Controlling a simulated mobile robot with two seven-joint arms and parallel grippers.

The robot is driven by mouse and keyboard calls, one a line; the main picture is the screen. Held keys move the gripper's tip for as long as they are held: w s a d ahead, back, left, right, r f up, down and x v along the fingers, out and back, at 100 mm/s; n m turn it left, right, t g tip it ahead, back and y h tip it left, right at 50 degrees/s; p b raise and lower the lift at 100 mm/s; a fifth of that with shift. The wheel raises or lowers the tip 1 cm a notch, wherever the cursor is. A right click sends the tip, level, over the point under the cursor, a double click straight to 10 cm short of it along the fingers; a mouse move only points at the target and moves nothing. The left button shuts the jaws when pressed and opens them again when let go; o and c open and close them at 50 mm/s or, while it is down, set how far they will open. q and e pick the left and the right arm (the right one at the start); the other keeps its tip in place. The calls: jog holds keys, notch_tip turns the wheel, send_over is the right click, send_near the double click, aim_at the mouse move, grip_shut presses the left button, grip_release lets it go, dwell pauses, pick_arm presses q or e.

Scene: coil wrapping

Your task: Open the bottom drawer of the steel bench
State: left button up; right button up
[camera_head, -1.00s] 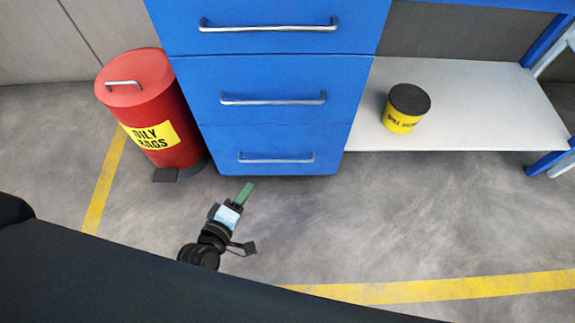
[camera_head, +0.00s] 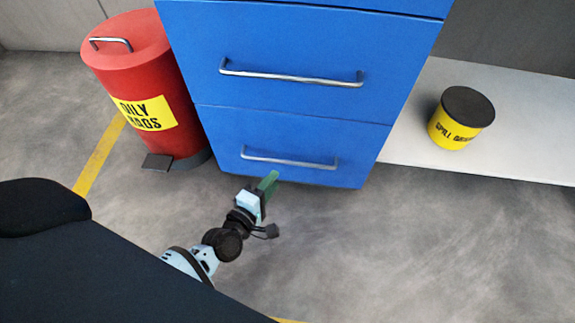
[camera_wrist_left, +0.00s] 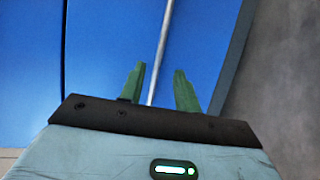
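The bottom drawer (camera_head: 300,138) of the blue steel bench is shut, with a silver bar handle (camera_head: 290,160) across its front. My left gripper (camera_head: 268,182) is just in front of and below the left half of that handle. In the left wrist view the two green fingers (camera_wrist_left: 158,88) are spread apart. The bar handle (camera_wrist_left: 161,50) runs between them in the picture, and its near end reaches the gap between the fingers. I cannot tell whether any finger touches it. My right gripper is not in view.
A red oily-rags bin (camera_head: 140,85) with a foot pedal stands left of the drawers. A yellow spill can (camera_head: 461,117) with a dark lid sits on the low pale shelf (camera_head: 540,150) at right. The grey floor in front of the drawers is clear.

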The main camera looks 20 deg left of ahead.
pick_arm(q)
jog(key=a+b+x, duration=0.1)
jog(key=b+x, duration=0.1)
jog(key=x, duration=0.5)
jog(key=shift+w+d+b, duration=0.4)
jog(key=shift+d, duration=0.1)
jog(key=shift+c, duration=0.2)
grip_shut()
